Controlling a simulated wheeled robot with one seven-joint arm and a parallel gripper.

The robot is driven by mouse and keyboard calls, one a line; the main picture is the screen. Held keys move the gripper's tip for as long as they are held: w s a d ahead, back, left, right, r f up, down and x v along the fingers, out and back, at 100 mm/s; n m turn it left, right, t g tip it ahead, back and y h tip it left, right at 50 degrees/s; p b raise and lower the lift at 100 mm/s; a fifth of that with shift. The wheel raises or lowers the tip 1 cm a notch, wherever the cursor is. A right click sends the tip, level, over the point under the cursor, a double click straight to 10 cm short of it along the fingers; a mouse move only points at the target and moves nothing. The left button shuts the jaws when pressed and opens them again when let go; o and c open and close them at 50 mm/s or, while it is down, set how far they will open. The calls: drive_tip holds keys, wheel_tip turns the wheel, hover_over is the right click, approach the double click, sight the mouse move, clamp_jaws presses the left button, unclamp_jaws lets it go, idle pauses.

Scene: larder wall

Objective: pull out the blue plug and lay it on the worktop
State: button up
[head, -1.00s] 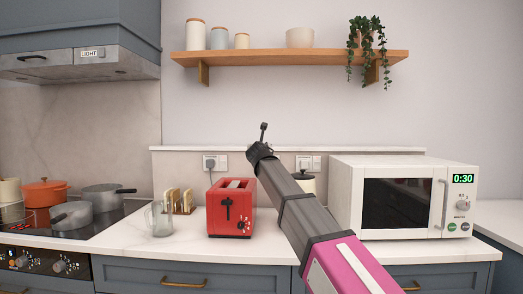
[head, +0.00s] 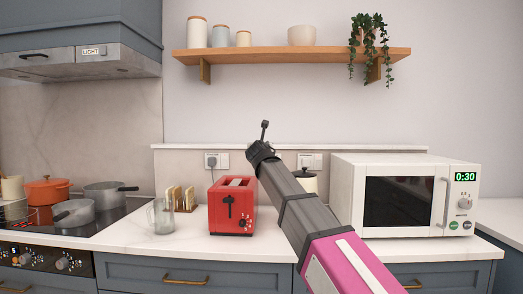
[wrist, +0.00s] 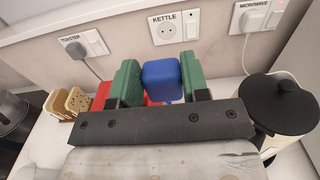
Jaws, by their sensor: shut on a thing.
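The blue plug (wrist: 161,80) is between the green fingers of my gripper (wrist: 160,84) in the wrist view, and the gripper is shut on it. The wall socket labelled KETTLE (wrist: 166,33) shows its bare holes, with the plug apart from it and in front. In the head view my arm hides the plug and the fingers. The white worktop (head: 135,249) runs below, with a clear strip along its front.
A red toaster (head: 231,208), a toast rack (head: 184,199) and a glass jug (head: 161,216) stand left of my arm. A kettle with a black lid (wrist: 280,105) and a white microwave (head: 400,200) are on the right. A grey plug (wrist: 77,50) sits in the TOASTER socket.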

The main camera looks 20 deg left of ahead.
drive_tip(key=shift+v, duration=2.15)
